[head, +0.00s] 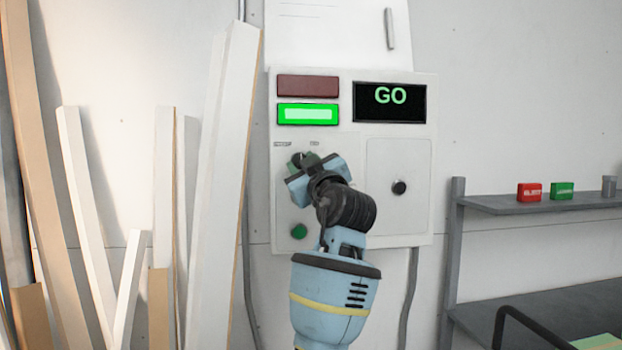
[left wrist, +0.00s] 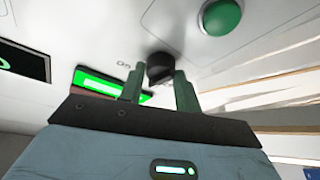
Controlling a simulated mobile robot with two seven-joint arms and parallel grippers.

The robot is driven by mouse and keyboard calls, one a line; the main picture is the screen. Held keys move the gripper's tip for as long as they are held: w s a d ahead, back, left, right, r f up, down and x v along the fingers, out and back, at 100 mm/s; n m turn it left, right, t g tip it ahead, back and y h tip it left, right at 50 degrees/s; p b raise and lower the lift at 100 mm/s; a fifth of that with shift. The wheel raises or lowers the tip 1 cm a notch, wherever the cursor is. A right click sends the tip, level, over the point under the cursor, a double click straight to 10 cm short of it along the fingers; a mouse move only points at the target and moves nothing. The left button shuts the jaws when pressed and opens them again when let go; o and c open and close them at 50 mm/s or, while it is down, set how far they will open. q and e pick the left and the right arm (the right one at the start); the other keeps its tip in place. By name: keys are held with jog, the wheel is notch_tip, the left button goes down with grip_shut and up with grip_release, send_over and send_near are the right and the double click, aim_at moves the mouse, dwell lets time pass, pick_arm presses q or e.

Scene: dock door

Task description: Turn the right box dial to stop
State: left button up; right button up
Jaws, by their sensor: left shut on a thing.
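The pale wall box (head: 350,144) hangs in the middle of the head view. Its display (head: 390,102) reads GO in green. Below an unlit dark red lamp (head: 307,85), a green lamp (head: 307,114) is lit; it also shows in the left wrist view (left wrist: 97,84). My left gripper (head: 304,162) is at the box's left half, under the green lamp, and hides most of the dial there. In the left wrist view the black dial (left wrist: 159,68) sits between the two green fingers of my left gripper (left wrist: 160,80), which is shut on it. The dial's pointing direction is unclear.
A green button (head: 299,231) is below the dial, near my gripper. A black knob (head: 399,187) is on the box's right panel. Boards (head: 215,200) lean at the left, close to the box. A shelf (head: 490,205) with small red and green blocks stands at the right.

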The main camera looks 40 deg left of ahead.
pick_arm(q)
jog(key=n+g, duration=0.1)
jog(key=n, duration=0.2)
jog(key=n+g+h+b, duration=0.1)
jog(key=n, duration=0.3)
jog(key=n+g, duration=0.2)
jog(key=n, duration=0.1)
jog(key=shift+w+d+r+n+h, duration=0.1)
jog(key=shift+r+n+h, duration=0.2)
jog(key=shift+h, duration=0.1)
pick_arm(e)
jog(key=shift+s+f, duration=0.2)
jog(key=shift+f, duration=0.3)
jog(key=shift+s+f, duration=0.2)
jog(key=shift+f, duration=0.25)
jog(key=shift+s, duration=0.1)
pick_arm(q)
jog(key=o, duration=0.8)
jog(key=shift+o, duration=0.8)
pick_arm(e)
jog(key=shift+w, duration=0.35)
